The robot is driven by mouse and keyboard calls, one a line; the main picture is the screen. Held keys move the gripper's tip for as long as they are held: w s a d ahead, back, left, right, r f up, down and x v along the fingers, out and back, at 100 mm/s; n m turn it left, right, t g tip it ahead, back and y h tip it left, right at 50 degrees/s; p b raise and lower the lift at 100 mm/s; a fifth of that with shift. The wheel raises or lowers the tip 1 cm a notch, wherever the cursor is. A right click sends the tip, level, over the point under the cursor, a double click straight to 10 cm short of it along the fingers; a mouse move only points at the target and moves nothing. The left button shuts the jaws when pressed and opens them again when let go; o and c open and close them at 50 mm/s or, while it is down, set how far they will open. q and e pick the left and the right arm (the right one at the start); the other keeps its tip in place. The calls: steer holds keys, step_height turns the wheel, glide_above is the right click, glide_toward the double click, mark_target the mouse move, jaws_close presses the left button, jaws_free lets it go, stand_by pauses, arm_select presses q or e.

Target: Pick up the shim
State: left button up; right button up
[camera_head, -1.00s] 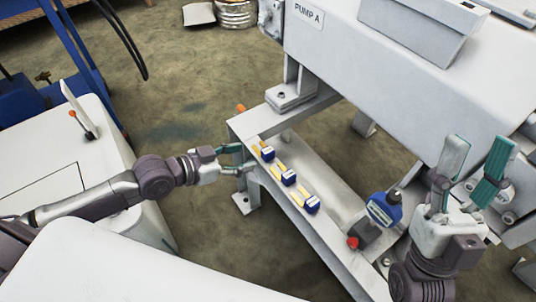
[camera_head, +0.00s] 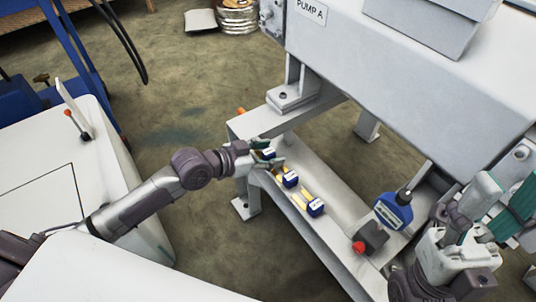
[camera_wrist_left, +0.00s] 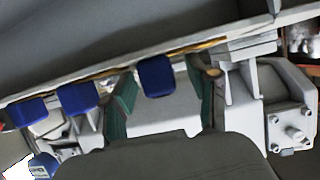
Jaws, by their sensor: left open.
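Several small shims with blue blocks and yellow strips lie in a row along the grey frame rail (camera_head: 328,238). The far shim (camera_head: 268,153) is partly hidden by my left gripper (camera_head: 267,154). The middle shim (camera_head: 290,179) and near shim (camera_head: 315,206) lie clear of it. In the left wrist view, the blue block of the far shim (camera_wrist_left: 155,77) shows between the green pads of my open left gripper (camera_wrist_left: 162,98), with gaps at both sides. My right gripper (camera_head: 498,208) is at the lower right, its fingers apart and nothing seen between them.
A blue bottle-like tool (camera_head: 393,211) and a red knob (camera_head: 358,247) sit at the near end of the rail. The large grey Pump A housing (camera_head: 430,90) overhangs at the right.

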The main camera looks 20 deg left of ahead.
arm_select(q)
jaws_close()
